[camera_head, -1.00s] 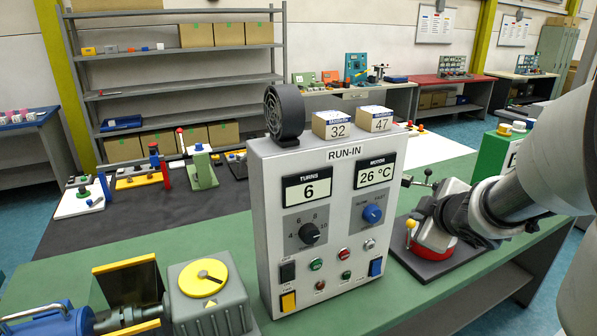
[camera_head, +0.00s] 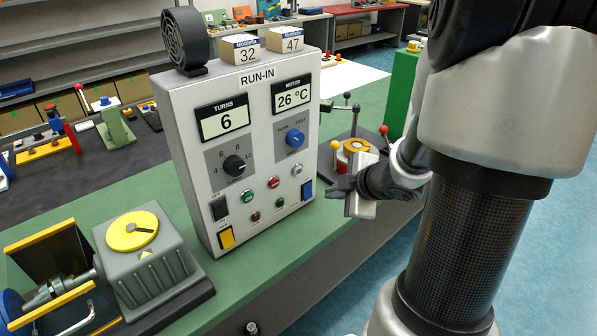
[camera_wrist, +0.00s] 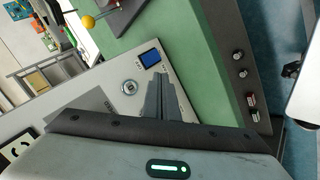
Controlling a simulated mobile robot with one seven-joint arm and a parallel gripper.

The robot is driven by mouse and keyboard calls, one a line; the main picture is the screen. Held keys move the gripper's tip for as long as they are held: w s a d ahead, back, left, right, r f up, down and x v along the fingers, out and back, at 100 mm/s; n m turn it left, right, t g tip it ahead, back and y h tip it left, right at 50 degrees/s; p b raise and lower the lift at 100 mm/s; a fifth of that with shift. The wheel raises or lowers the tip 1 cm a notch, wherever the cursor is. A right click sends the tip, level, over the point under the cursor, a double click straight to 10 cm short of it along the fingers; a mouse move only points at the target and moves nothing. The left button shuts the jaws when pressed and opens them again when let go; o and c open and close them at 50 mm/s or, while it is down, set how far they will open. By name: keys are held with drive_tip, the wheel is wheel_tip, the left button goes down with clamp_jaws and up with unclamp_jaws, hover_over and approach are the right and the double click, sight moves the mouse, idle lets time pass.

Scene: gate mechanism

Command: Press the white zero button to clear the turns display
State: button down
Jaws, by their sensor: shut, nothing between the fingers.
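The run-in box is a grey-white panel (camera_head: 211,178) standing on the green bench. Its turns display (camera_head: 222,119) reads 6. The white button (camera_head: 297,170) is a small pale round cap at the right of the button rows, above the blue switch (camera_head: 307,190). In the wrist view the white button (camera_wrist: 130,87) sits in a metal ring, left of my fingertips. The blue switch (camera_wrist: 150,58) shows just beyond them. My gripper (camera_head: 331,191) is shut and empty, right of the blue switch. It appears apart from the white button; its exact gap to the panel is unclear.
Red and green buttons, a dark dial (camera_head: 234,165) and a yellow switch (camera_head: 227,238) are close by on the panel. A red-based device with lever knobs (camera_head: 352,147) stands behind my gripper. A grey gearbox (camera_head: 147,262) is at left.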

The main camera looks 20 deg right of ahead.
drive_tip(key=w+a, duration=0.2)
drive_tip(key=w, duration=0.5)
drive_tip(key=shift+w+a+b, duration=0.3)
drive_tip(key=shift+w+a, duration=0.1)
idle(1.7)
drive_tip(key=shift+w+a, duration=0.15)
drive_tip(key=shift+w, duration=0.25)
drive_tip(key=shift+w+a+p, duration=0.15)
drive_tip(key=shift+w+p, duration=0.15)
drive_tip(key=shift+w, duration=0.1)
idle(0.8)
drive_tip(key=shift+s, duration=0.15)
drive_tip(key=shift+s+d, duration=0.25)
drive_tip(key=shift+s, duration=0.4)
drive_tip(key=shift+s+d+p, duration=0.1)
drive_tip(key=shift+s+d, duration=0.2)
drive_tip(key=shift+s, duration=0.5)
drive_tip(key=shift+s+d+p, duration=0.15)
drive_tip(key=shift+s+d, duration=0.15)
drive_tip(key=shift+s, duration=0.45)
drive_tip(key=shift+s+d+p, duration=0.1)
drive_tip(key=shift+s+d, duration=0.2)
drive_tip(key=shift+s, duration=0.5)
